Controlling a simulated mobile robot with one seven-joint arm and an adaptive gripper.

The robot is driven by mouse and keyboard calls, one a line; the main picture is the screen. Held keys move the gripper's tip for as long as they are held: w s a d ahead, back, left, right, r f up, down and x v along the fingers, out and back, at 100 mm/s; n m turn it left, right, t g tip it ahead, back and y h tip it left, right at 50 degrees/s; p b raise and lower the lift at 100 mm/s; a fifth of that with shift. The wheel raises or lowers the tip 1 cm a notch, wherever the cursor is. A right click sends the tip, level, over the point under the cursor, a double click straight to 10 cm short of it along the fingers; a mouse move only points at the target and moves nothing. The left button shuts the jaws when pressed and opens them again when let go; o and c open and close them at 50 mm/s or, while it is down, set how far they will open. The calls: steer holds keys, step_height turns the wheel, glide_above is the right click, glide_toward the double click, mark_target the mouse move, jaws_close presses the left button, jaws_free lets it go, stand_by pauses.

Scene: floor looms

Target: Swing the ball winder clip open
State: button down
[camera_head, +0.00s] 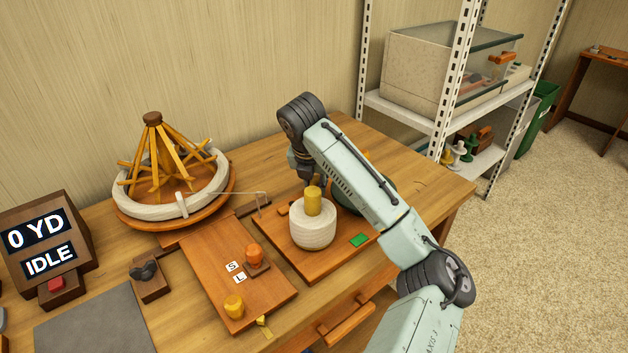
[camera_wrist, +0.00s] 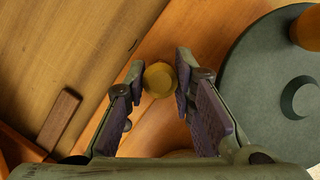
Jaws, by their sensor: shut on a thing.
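The ball winder stands on a wooden board (camera_head: 290,248) on the bench. It has a cream yarn ball (camera_head: 315,232) with a yellow core (camera_head: 313,201) standing up from it. My gripper (camera_head: 313,186) points down just behind the yellow core, its tips partly hidden. In the wrist view my gripper (camera_wrist: 159,84) is shut on a round yellow knob (camera_wrist: 159,78), one finger on each side. I take this knob for the clip's handle; the rest of the clip is hidden. A dark green disc (camera_wrist: 250,85) lies right of the fingers, and a small brown block (camera_wrist: 60,118) to the left.
A wooden skein swift (camera_head: 172,178) with cream yarn stands at the left. In front are a control board (camera_head: 215,262) with orange and yellow knobs, and a display (camera_head: 45,238) reading "0 YD" and "IDLE". A white shelf rack (camera_head: 400,108) stands behind right.

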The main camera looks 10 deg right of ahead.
stand_by(0.4)
steer(key=c, duration=1.3)
jaws_free()
steer(key=shift+c, duration=0.2)
